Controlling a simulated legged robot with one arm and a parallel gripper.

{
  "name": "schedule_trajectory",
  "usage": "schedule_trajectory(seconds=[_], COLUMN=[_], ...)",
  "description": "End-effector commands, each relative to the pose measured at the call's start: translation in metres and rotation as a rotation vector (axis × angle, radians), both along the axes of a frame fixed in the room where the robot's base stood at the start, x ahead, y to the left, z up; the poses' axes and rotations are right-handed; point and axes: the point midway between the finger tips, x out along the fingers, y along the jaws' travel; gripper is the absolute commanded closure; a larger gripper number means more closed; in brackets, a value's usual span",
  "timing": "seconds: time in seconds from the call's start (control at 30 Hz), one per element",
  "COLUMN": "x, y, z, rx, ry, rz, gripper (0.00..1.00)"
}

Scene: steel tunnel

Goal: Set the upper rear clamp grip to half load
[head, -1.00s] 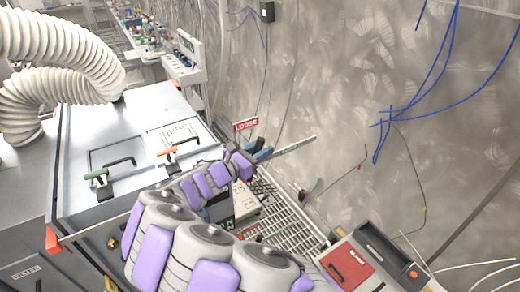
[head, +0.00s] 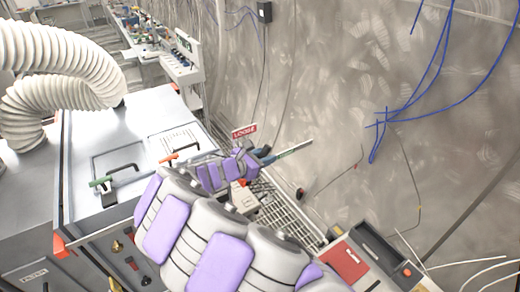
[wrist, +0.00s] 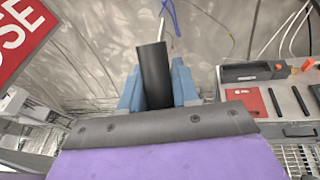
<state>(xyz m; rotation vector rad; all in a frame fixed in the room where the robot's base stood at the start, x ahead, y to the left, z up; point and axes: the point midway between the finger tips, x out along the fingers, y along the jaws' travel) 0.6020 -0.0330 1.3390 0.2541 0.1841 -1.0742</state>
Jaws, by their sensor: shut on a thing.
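In the wrist view a black cylindrical grip (wrist: 154,75) stands nearly upright between the blue fingers of my gripper (wrist: 157,88), which is shut on it. In the head view my gripper (head: 263,153) is small and partly covered by my arm, beside the red LOOSE sign (head: 244,131). A thin bar with a green label (head: 294,149) extends to the right of it. Part of the sign fills the upper left of the wrist view (wrist: 18,35). I cannot tell the grip's load setting; its lower end is hidden.
A white cabinet (head: 86,135) with green and orange handles stands left. A red panel (head: 345,262) and dark tray (head: 382,250) are at lower right, also in the wrist view. A metal grating (head: 285,215) lies below. Blue cables (head: 440,95) hang along the steel wall.

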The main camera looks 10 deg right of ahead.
Motion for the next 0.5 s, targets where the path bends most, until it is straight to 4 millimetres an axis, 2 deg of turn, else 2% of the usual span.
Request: schedule_trajectory(seconds=[0.03,0.5], x=[0.002,0.007], y=[-0.003,-0.018], z=[0.004,-0.025], rx=[0.037,0.325], ry=[0.011,0.106], rz=[0.001,0.003], gripper=[1.00,1.00])
